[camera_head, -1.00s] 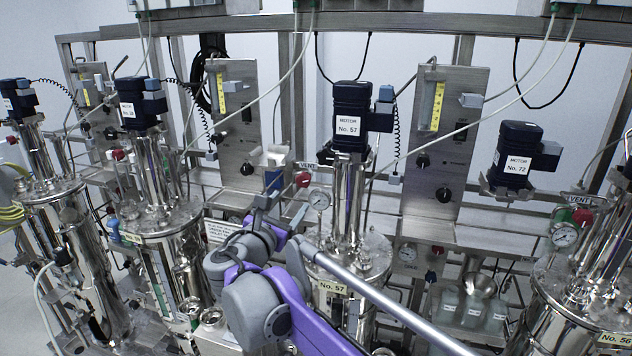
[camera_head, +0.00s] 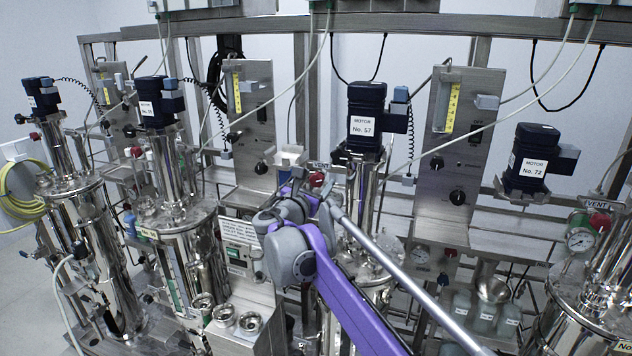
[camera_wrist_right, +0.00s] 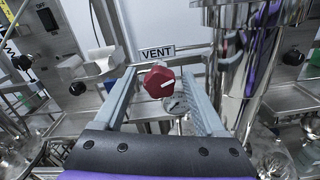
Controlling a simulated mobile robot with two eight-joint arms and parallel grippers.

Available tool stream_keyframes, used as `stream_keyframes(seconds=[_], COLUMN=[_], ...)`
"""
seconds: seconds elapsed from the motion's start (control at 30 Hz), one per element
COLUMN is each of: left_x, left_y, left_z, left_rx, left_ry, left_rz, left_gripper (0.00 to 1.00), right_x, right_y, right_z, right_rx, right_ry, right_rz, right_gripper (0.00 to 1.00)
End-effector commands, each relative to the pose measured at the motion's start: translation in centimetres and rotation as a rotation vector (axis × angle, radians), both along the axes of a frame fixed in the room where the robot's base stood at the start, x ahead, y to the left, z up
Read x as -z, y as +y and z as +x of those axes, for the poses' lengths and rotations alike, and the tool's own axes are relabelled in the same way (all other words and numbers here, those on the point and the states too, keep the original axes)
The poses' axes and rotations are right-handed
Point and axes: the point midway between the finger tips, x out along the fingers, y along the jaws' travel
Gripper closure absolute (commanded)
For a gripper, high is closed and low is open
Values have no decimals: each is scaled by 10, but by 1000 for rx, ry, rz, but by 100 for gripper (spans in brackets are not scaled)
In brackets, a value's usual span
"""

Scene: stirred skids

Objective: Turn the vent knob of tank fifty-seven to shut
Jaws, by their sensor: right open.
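Tank fifty-seven (camera_head: 378,272) stands right of centre in the head view, under the motor labelled No. 57 (camera_head: 366,105). My purple right arm hides part of it. Its red vent knob (camera_head: 316,180) is partly covered by my right gripper (camera_head: 305,182). In the right wrist view the knob (camera_wrist_right: 157,83) is red and faceted, with a white mark pointing right and slightly up. A VENT sign (camera_wrist_right: 157,53) is behind it. My right gripper (camera_wrist_right: 159,76) is open, with one finger on each side of the knob and visible gaps. My left gripper is out of view.
A gauge (camera_wrist_right: 177,104) sits just below the knob in the wrist view, and a shiny metal column (camera_wrist_right: 237,65) is close to the right finger. In the head view, another tank with a red vent knob (camera_head: 599,220) is at far right. Hoses hang across.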

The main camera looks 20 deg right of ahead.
Motion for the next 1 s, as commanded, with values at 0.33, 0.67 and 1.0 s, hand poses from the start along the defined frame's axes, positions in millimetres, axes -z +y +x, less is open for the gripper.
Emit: stream_keyframes(seconds=[0.33,0.67,1.0], left_x=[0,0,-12], left_y=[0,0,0], left_z=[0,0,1], left_rx=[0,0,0], left_ry=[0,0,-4], left_rz=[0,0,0], left_gripper=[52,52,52], right_x=[0,0,-2], right_y=[0,0,0], right_z=[0,0,-1], right_rx=[0,0,0], right_ry=[0,0,-49], right_rz=[0,1,74], right_gripper=[67,100,100])
